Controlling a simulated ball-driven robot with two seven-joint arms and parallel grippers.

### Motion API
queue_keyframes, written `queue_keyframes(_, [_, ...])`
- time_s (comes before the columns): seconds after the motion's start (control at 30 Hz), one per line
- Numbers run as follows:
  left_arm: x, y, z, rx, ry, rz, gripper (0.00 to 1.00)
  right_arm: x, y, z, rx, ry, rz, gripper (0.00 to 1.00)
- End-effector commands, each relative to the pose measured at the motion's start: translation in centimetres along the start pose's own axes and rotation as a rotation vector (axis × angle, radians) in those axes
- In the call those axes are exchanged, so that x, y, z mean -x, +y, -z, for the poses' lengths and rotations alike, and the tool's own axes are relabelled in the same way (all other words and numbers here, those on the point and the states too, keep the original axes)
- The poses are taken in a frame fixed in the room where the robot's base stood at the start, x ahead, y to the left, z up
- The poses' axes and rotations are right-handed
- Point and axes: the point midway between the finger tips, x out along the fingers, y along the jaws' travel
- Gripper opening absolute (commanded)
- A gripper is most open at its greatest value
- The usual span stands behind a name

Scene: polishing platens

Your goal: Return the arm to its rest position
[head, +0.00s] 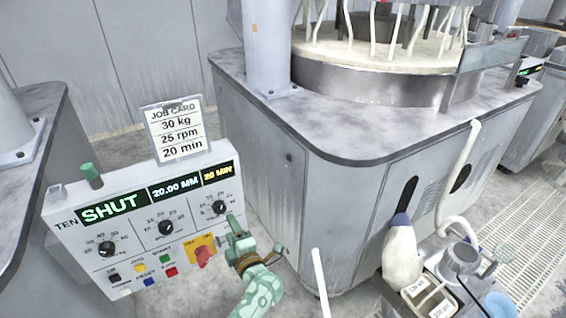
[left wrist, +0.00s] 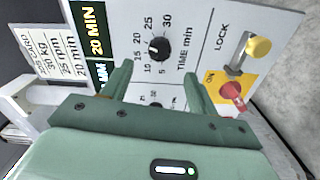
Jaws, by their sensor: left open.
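My left arm reaches up from the bottom of the head view. Its green left gripper (head: 236,228) is in front of the lower right part of the control panel (head: 75,250). In the left wrist view the two fingers of the left gripper (left wrist: 156,82) are apart with nothing held between them. The time knob (left wrist: 158,48) shows beyond the fingertips, and the gripper appears apart from it. The red switch (left wrist: 232,95) on its yellow plate lies to the right of the fingers. My right gripper is not seen.
The panel's displays (head: 113,207) read SHUT, 20.00 MM and 20 MIN. A job card (head: 174,132) stands above it. A grey machine cabinet (head: 340,200) with a round platen (head: 380,75) is to the right. A white bottle (head: 400,250) and cups stand at lower right.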

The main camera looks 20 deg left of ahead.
Motion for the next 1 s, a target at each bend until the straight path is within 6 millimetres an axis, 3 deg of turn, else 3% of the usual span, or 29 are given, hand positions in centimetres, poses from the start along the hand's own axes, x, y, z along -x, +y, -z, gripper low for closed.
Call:
queue_keyframes(0.17, [0.0, 0.1, -1.1, -0.043, -0.057, -0.005, 0.59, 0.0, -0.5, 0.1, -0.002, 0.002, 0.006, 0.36])
queue_keyframes(0.27, [1.1, -0.3, -4.9, -0.214, -0.254, -0.043, 0.59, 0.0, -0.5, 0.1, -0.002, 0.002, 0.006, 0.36])
queue_keyframes(0.3, [2.3, -1.4, -6.9, -0.342, -0.382, -0.068, 0.59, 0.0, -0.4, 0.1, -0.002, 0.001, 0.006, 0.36])
queue_keyframes(0.37, [5.3, -5.2, -8.8, -0.568, -0.587, -0.089, 0.59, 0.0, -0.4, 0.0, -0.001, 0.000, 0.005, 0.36])
queue_keyframes(0.47, [10.8, -12.8, -8.4, -0.888, -0.866, -0.087, 0.59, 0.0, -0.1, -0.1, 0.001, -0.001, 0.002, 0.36])
queue_keyframes(0.57, [16.0, -19.8, -5.4, -1.148, -1.095, -0.065, 0.59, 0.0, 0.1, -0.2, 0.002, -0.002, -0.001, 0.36])
queue_keyframes(0.7, [22.9, -28.3, 1.7, -1.451, -1.374, -0.011, 0.59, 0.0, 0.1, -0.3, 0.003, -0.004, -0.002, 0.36])
queue_keyframes(0.77, [25.7, -31.3, 5.6, -1.566, -1.486, 0.015, 0.59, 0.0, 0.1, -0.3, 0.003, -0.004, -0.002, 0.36])
queue_keyframes(0.9, [31.7, -36.5, 15.5, -1.784, -1.719, 0.082, 0.59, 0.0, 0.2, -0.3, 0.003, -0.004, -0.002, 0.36])
queue_keyframes(1.0, [35.2, -38.5, 22.1, -1.879, -1.842, 0.126, 0.59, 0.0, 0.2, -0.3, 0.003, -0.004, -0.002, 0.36])
